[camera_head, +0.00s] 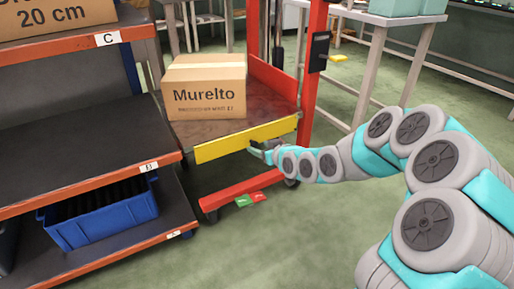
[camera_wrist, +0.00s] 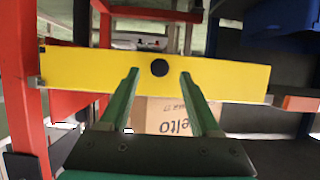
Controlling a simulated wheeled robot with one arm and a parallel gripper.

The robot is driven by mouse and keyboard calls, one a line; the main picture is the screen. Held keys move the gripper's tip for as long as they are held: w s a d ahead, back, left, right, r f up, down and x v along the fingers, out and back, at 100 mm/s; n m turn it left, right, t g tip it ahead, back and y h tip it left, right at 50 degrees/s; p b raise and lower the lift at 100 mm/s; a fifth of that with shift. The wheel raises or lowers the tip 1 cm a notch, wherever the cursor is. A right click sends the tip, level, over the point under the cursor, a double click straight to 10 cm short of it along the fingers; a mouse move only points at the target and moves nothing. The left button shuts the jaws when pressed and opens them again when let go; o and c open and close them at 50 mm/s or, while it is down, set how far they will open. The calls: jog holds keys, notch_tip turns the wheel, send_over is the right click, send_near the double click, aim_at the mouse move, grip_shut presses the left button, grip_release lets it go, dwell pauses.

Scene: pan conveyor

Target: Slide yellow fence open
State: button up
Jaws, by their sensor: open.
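The yellow fence (camera_head: 246,139) runs along the front edge of a red-framed cart platform, below the cardboard box. In the wrist view the yellow fence (camera_wrist: 85,70) crosses the picture as a wide bar with a round black knob (camera_wrist: 160,68) on it. In the wrist view my gripper (camera_wrist: 159,74) is open, with one green finger on each side of the knob and a gap to both. Whether the fingertips touch the fence, I cannot tell.
A cardboard box marked Murelto (camera_head: 206,87) stands on the cart platform. An orange-edged shelf rack (camera_head: 88,185) with a blue bin (camera_head: 103,215) is close on the left. A red post (camera_head: 311,75) rises right of the fence. Green floor (camera_head: 285,235) is clear in front.

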aim_at(252, 140)
jog(key=shift+x, duration=1.3)
jog(key=shift+c, duration=0.3)
grip_shut()
